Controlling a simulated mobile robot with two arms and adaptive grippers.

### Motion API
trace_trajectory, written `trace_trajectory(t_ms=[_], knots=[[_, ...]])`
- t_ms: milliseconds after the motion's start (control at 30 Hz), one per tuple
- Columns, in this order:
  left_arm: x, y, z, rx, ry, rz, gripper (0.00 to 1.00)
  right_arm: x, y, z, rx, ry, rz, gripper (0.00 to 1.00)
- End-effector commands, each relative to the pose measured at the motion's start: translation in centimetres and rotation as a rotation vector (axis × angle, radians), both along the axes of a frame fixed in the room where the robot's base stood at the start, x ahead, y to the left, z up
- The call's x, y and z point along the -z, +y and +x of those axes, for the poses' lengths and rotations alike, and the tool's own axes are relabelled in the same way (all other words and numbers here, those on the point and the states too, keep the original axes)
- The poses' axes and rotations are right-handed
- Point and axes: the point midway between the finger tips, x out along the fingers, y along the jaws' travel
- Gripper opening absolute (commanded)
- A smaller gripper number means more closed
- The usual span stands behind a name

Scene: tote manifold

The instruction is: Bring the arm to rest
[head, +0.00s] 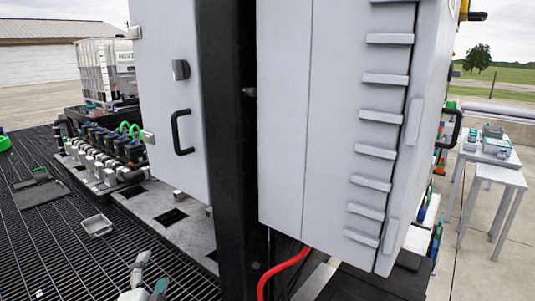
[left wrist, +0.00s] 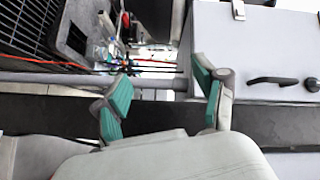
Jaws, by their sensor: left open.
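My left gripper (head: 147,277) is low in the head view, above the dark grating, with its green-padded fingers apart. In the left wrist view the same gripper (left wrist: 162,82) has its two fingers spread, with nothing held between them. My right gripper is in neither view.
A grey cabinet (head: 285,120) with a black post fills the middle. Left of it are a manifold of valves (head: 100,150), a caged tote (head: 106,65) and a small grey tray (head: 97,225) on the grating (head: 60,255). A red hose (head: 283,270) runs below. White tables (head: 492,180) stand right.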

Motion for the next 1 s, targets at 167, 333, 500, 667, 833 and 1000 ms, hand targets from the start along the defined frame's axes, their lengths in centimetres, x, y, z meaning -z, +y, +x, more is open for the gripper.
trace_trajectory(t_ms=[167,333,500,667,833,1000], knots=[[11.6,0.1,-7.7,-0.153,0.385,-0.419,0.71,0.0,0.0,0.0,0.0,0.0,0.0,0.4],[17.9,-0.9,-15.1,-0.303,0.653,-0.673,0.71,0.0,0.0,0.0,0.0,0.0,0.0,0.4],[21.2,-2.0,-21.1,-0.429,0.842,-0.829,0.71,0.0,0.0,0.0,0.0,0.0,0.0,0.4],[22.9,-3.1,-26.1,-0.539,0.987,-0.937,0.71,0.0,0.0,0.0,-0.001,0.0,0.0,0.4],[26.2,-3.7,-27.7,-0.599,1.065,-0.977,0.71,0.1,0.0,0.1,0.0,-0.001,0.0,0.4],[31.2,-3.9,-26.9,-0.606,1.082,-0.968,0.71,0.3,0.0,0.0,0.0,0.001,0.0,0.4]])
